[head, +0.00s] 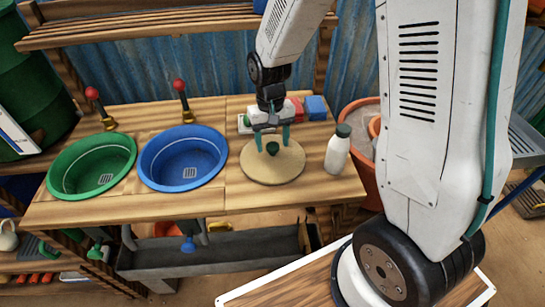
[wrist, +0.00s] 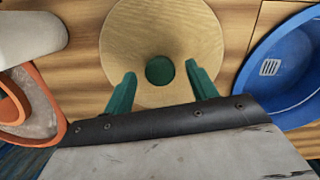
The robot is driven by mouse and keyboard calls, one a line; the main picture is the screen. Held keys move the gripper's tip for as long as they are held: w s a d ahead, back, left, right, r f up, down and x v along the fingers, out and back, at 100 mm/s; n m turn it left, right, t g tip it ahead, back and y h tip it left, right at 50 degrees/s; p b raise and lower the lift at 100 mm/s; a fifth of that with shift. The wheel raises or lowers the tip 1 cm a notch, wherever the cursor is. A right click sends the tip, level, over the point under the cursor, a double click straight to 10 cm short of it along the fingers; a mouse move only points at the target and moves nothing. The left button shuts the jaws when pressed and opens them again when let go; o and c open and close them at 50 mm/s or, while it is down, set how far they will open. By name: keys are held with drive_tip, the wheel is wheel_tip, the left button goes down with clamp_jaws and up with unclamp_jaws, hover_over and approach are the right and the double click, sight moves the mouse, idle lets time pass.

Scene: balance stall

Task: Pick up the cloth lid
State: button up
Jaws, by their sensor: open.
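The cloth lid (head: 258,170) is a round, tan disc with a dark green knob (head: 272,149) at its middle. It lies on the right part of the wooden counter. It also shows in the wrist view (wrist: 125,35), with the knob (wrist: 160,71) facing me. My gripper (head: 273,144) points down over the lid, its green fingers open. In the wrist view my gripper (wrist: 161,73) has one fingertip on each side of the knob, with a gap on both sides. Nothing is held. I cannot tell what is under the lid.
A blue basin (head: 183,158) and a green basin (head: 92,165) sit to the left in the counter (head: 240,199). A white bottle (head: 337,152) stands close right of the lid. Coloured blocks (head: 315,107) lie behind my gripper. An orange pot (head: 365,120) stands beyond the counter's right end.

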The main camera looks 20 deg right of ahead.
sight(273, 145)
drive_tip(key=shift+s+f, duration=0.15)
drive_tip(key=shift+f, duration=1.2)
drive_tip(key=c, duration=1.1)
drive_tip(key=shift+r, duration=0.15)
wheel_tip(273, 145, up, 10)
drive_tip(key=shift+f, duration=0.1)
drive_tip(key=shift+o, duration=1)
